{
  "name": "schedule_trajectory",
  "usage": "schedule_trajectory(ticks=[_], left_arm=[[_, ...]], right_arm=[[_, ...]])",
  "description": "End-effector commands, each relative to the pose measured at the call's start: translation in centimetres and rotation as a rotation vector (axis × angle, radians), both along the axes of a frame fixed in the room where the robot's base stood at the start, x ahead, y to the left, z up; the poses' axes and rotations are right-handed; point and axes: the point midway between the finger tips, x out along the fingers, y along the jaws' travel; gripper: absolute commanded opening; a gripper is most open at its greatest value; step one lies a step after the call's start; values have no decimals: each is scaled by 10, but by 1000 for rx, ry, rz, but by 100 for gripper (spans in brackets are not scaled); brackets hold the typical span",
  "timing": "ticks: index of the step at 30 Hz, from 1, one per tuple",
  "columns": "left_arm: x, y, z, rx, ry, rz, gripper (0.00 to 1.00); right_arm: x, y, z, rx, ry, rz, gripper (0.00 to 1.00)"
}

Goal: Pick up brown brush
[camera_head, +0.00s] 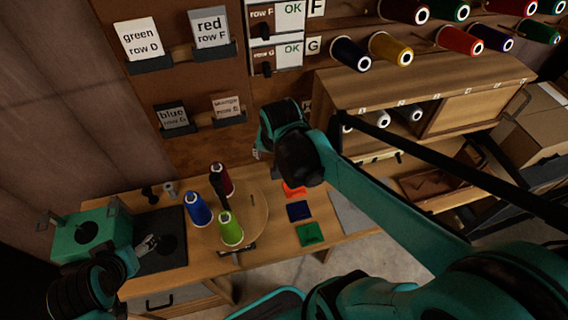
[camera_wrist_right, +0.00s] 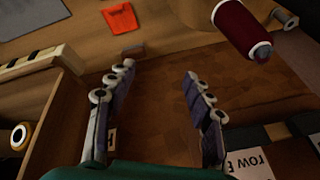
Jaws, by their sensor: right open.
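I cannot make out the brown brush with certainty. A small brownish block (camera_wrist_right: 133,51) lies near the orange card in the right wrist view, just beyond one fingertip; I cannot tell whether it is part of the brush. My right gripper (camera_head: 258,151) hangs above the back of the table in the head view, partly hidden by its own wrist. In the right wrist view its fingers (camera_wrist_right: 157,73) are apart with nothing between them. My left gripper (camera_head: 148,243) is low at the left, over the dark mat, small and unclear.
A dark red spool (camera_head: 223,180), blue spool (camera_head: 198,210) and green spool (camera_head: 230,230) stand on a round wooden board. Orange (camera_head: 294,189), blue (camera_head: 299,211) and green cards (camera_head: 310,233) lie right of them. A wooden shelf unit (camera_head: 440,85) stands at right.

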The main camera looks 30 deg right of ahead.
Motion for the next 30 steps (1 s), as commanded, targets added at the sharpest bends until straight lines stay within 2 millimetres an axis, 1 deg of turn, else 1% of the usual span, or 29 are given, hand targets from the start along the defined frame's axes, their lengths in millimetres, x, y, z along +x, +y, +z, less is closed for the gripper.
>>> schedule_trajectory(ticks=[1,5,8,9,13,15,18,21,25,30], left_arm=[[0,0,2,0,0,0,70],[0,0,7,0,0,0,70],[0,0,10,0,0,0,70],[0,0,12,0,0,0,70],[0,0,16,0,0,0,70],[0,0,17,0,0,0,70],[0,0,19,0,0,0,70],[0,0,20,0,0,0,70],[0,0,20,0,0,0,70],[0,0,16,0,0,0,70]], right_arm=[[10,-6,-2,15,17,-55,52],[38,-24,-18,65,74,-257,52],[60,-41,-40,101,121,-444,52],[68,-47,-49,113,140,-519,52],[90,-69,-86,140,191,-760,52],[96,-78,-103,148,211,-862,52],[102,-88,-122,154,230,-972,52],[105,-94,-137,155,243,-1050,52],[106,-99,-148,156,250,-1107,52],[106,-101,-165,156,252,-1123,52]])
